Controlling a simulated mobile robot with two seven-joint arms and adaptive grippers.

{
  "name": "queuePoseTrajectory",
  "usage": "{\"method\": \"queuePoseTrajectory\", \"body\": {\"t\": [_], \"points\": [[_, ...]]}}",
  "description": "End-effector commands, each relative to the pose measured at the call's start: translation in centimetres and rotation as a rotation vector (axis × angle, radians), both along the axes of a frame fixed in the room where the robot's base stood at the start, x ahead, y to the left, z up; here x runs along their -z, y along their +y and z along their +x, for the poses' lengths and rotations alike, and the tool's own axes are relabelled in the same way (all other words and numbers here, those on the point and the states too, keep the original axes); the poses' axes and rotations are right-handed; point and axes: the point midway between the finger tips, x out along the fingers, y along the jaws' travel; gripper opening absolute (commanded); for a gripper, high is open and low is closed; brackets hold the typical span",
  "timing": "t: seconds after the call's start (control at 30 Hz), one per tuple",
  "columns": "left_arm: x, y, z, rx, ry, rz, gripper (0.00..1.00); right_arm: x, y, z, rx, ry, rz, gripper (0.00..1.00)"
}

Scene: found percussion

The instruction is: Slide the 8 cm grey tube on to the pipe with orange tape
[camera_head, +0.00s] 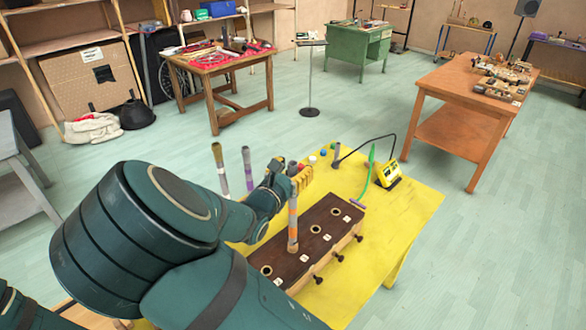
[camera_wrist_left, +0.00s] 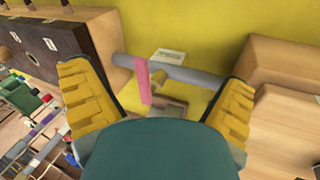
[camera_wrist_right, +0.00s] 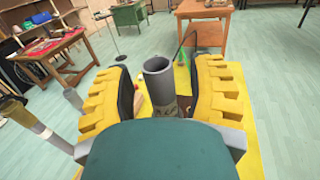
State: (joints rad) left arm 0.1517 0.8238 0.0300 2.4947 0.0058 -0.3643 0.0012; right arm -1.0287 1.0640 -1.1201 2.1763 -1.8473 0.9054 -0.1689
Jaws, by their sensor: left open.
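The pipe with orange tape (camera_head: 293,215) stands upright in a hole of the dark brown block (camera_head: 328,222). My right gripper (camera_head: 300,177) is at the pipe's upper end. In the right wrist view, a hollow grey tube (camera_wrist_right: 159,82) stands between the right fingers (camera_wrist_right: 160,95), with gaps visible on both sides, so the gripper looks open around it. Where this tube meets the pipe is hidden by the palm. In the left wrist view, my left gripper (camera_wrist_left: 158,95) is open. A grey tube (camera_wrist_left: 190,74) and a pink strip (camera_wrist_left: 142,80) lie beyond it.
Two other upright pipes, one with a brown top (camera_head: 219,165) and one grey (camera_head: 248,165), stand left of the right gripper. A yellow device (camera_head: 388,174) sits on the yellow table (camera_head: 405,215), whose right side is mostly clear. A wooden table (camera_head: 440,95) stands behind.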

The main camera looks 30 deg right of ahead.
Motion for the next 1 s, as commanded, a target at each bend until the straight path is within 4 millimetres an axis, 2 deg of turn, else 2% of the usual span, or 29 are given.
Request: {"method": "queuePoseTrajectory", "body": {"t": [0.27, 0.7, 0.83, 1.0], "points": [[0.0, 0.0, 0.0, 0.000, 0.000, 0.000, 1.00, 0.0, 0.8, -0.5, -0.002, -0.001, 0.001, 0.55], [0.0, 0.0, 0.0, 0.000, 0.000, 0.000, 1.00, -0.1, 7.5, -5.3, -0.004, 0.000, 0.001, 0.55], [0.0, 0.0, 0.0, 0.000, 0.000, 0.000, 1.00, -0.1, 8.9, -6.3, -0.003, -0.002, 0.001, 0.55], [0.0, 0.0, 0.0, 0.000, 0.000, 0.000, 1.00, -0.1, 9.7, -7.0, -0.001, 0.000, 0.000, 0.55]]}}
